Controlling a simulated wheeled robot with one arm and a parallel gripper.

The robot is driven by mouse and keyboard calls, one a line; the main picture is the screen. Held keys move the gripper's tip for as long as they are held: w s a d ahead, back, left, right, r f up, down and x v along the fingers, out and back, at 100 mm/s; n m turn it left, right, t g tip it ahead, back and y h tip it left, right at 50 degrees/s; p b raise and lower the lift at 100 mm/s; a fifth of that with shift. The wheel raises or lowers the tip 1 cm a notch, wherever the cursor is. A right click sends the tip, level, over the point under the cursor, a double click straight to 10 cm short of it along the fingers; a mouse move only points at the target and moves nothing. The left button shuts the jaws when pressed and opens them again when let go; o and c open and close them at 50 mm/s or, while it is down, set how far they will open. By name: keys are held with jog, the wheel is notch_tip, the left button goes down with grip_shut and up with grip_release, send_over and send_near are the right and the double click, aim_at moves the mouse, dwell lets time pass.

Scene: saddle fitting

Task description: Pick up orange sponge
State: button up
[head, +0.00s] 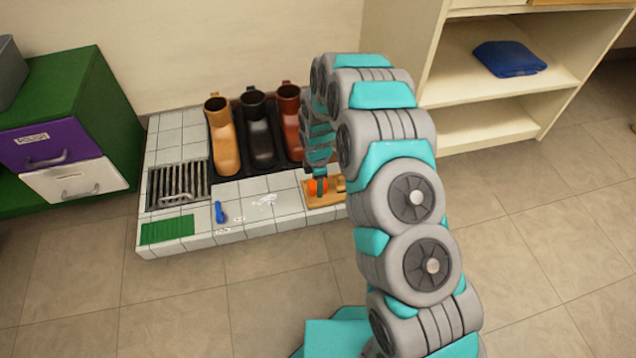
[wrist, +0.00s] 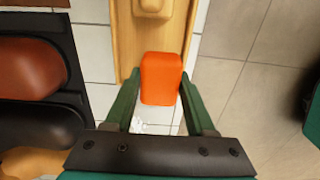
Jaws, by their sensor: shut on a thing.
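The orange sponge (wrist: 161,79) is a small block with rounded corners between the two green fingers of my gripper (wrist: 160,97) in the wrist view. The fingers are shut on its sides. The sponge is over the end of a wooden tray (wrist: 126,40); I cannot tell whether it still touches the tray. In the head view the sponge (head: 313,187) shows as a small orange patch beside my gripper (head: 320,188), over the wooden tray (head: 325,204) at the right front of the tiled platform. My arm hides part of the tray.
Tan (head: 224,140), black (head: 259,135) and brown (head: 290,125) boots stand in a dark tray on the tiled platform (head: 235,190). A metal grate (head: 178,184), a green mat (head: 167,230) and a blue item (head: 220,212) are left. A shelf with blue cloth (head: 508,58) stands right.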

jog(key=s+r, duration=0.1)
jog(key=s, duration=1.3)
jog(key=shift+s+a+r+p, duration=0.15)
jog(key=shift+a+r+p, duration=0.1)
jog(key=shift+p, duration=0.1)
